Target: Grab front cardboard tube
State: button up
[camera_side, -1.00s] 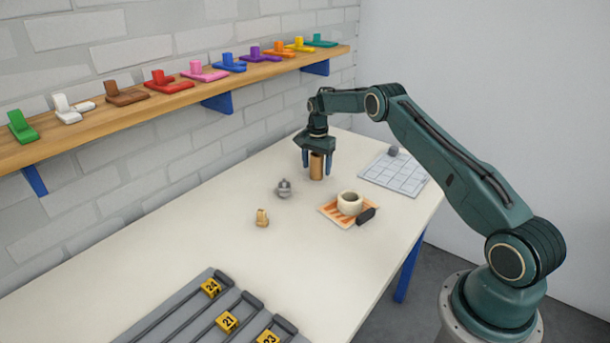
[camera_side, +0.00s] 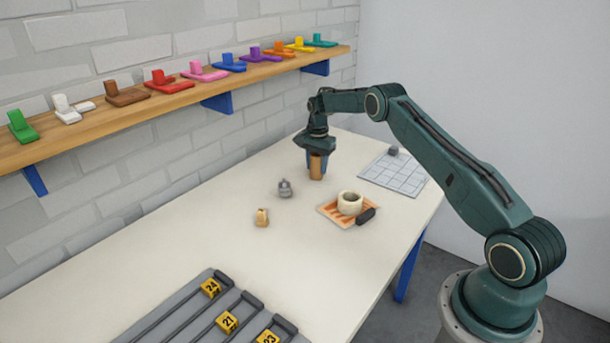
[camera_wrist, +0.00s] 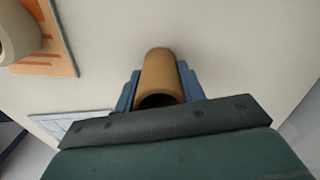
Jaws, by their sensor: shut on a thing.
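A brown cardboard tube (camera_side: 316,168) stands upright on the table towards its far end. My gripper (camera_side: 316,166) points down over it, with its blue fingers shut on the tube's two sides. In the wrist view the tube (camera_wrist: 160,75) sits between the blue fingers (camera_wrist: 160,88), its open end facing the camera. I cannot tell whether the tube's lower end touches the table. No second cardboard tube is clear to me in these views.
An orange striped tray (camera_side: 333,213) holds a cream roll (camera_side: 350,203), with a black object (camera_side: 366,215) at its edge. A gridded pad (camera_side: 393,174), a grey item (camera_side: 284,188), a small tan item (camera_side: 262,217) and a numbered rack (camera_side: 235,312) are around. A shelf (camera_side: 190,92) runs along the wall.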

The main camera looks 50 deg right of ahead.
jog(key=shift+r, duration=0.1)
notch_tip(320, 180, up, 20)
dwell(0.7)
jog(key=shift+a, duration=0.15)
dwell(0.5)
